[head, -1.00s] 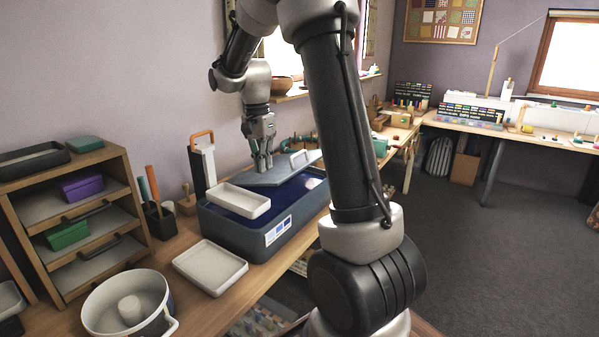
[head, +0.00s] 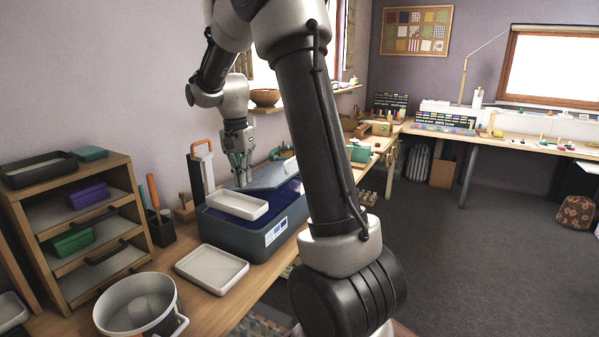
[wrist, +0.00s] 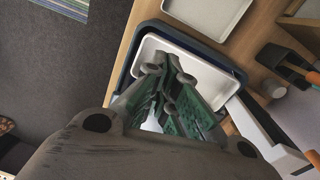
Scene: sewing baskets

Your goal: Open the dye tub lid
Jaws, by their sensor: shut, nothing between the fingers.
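The dye tub (head: 238,235) is a dark blue-grey box on the bench, with deep blue inside at its right. Its grey-blue lid (head: 272,178) lies over the back right part of the tub. A pale handle on the lid (head: 290,165) is partly behind my arm. A white tray (head: 236,205) sits across the tub's left part. My gripper (head: 241,183) is shut and empty, pointing down by the tray's back edge and the lid's left edge; I cannot tell whether it touches either. The wrist view shows the fingers (wrist: 165,72) over the white tray (wrist: 196,72).
A second white tray (head: 211,268) lies in front of the tub. A white pot (head: 135,305) and a wooden drawer rack (head: 75,225) stand to the left. Open grey floor (head: 470,260) lies to the right.

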